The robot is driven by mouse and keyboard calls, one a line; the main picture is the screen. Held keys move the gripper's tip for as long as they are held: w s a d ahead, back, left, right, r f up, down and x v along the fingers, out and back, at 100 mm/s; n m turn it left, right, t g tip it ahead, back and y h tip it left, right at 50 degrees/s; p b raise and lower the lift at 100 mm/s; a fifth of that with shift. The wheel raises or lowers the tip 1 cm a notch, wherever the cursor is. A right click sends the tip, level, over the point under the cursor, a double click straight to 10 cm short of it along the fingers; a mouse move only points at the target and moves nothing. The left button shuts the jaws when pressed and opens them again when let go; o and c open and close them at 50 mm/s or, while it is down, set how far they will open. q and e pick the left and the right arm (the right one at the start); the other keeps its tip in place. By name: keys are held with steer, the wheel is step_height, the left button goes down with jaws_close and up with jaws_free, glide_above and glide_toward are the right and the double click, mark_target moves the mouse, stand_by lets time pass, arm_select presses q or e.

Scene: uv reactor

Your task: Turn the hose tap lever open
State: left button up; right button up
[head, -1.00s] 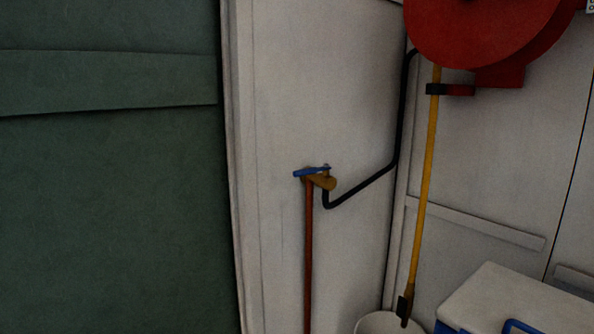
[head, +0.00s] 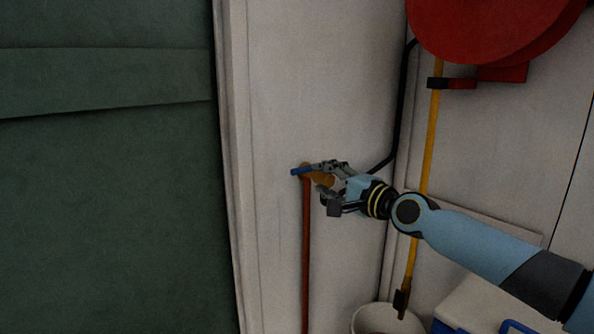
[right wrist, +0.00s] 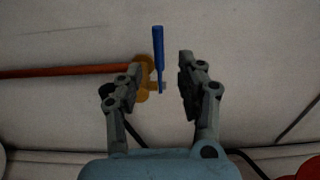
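The hose tap (head: 322,179) is a brass body on the white wall, at the top of a red-brown pipe (head: 306,250). Its blue lever (head: 301,171) points left in the head view, across the pipe. In the right wrist view the lever (right wrist: 158,55) stands upright in the picture, with its lower end between my finger tips and the brass body (right wrist: 144,80) partly behind the left finger. My right gripper (right wrist: 160,85) is open around that end; I see a gap to the right finger, and contact cannot be told. In the head view the right gripper (head: 318,182) partly covers the tap. My left gripper is out of view.
A red hose reel (head: 490,30) hangs at the upper right, with a yellow hose (head: 431,130) running down to a white bucket (head: 372,318). A white-lidded blue box (head: 475,303) stands at the lower right. A green panel (head: 105,200) fills the left.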

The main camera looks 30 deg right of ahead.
mark_target(303, 168)
steer(key=w+b, duration=0.1)
steer(key=w, duration=0.1)
steer(key=w+b, duration=0.1)
steer(key=w, duration=0.2)
steer(key=w+b, duration=0.1)
steer(key=w, duration=0.2)
steer(key=shift+a+f, duration=0.2)
steer(key=shift+a, duration=0.1)
steer(key=shift+w, duration=0.6)
steer(key=shift+r, duration=0.1)
jaws_close()
